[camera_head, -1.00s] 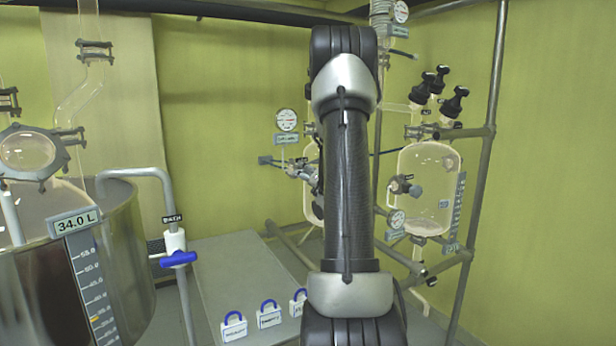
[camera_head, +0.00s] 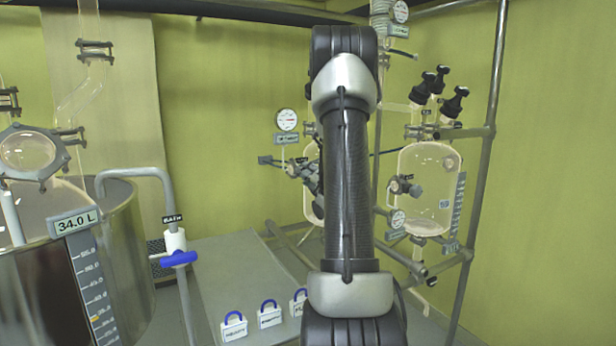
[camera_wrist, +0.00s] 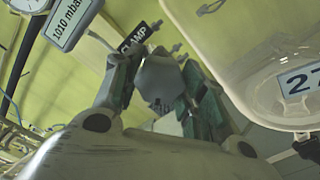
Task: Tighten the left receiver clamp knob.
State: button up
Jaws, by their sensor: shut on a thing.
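The clamp knob (camera_wrist: 160,82) is a grey faceted knob in the middle of the wrist view, beside a dark label reading CLAMP (camera_wrist: 138,38). My gripper (camera_wrist: 158,92) has its green-padded fingers on both sides of the knob and is shut on it. In the head view my gripper (camera_head: 308,173) shows only in part, at the left receiver (camera_head: 309,208). My arm hides most of that receiver and the knob there.
A glass vessel with a label reading 27 (camera_wrist: 298,82) is close on the right in the wrist view. A 1010 mbar display (camera_wrist: 72,22) is at upper left. The right receiver (camera_head: 425,195) stands on metal piping. A large tank (camera_head: 120,250) is at left.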

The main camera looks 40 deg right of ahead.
jog(key=m, duration=0.5)
jog(key=shift+m, duration=0.3)
jog(key=m, duration=1)
jog(key=shift+f+m, duration=0.1)
jog(key=shift+m, duration=0.3)
jog(key=m, duration=0.5)
jog(key=shift+m, duration=0.3)
jog(key=m, duration=1)
jog(key=shift+m, duration=0.4)
jog(key=m, duration=0.5)
jog(key=shift+f, duration=0.1)
jog(key=shift+m, duration=2.5)
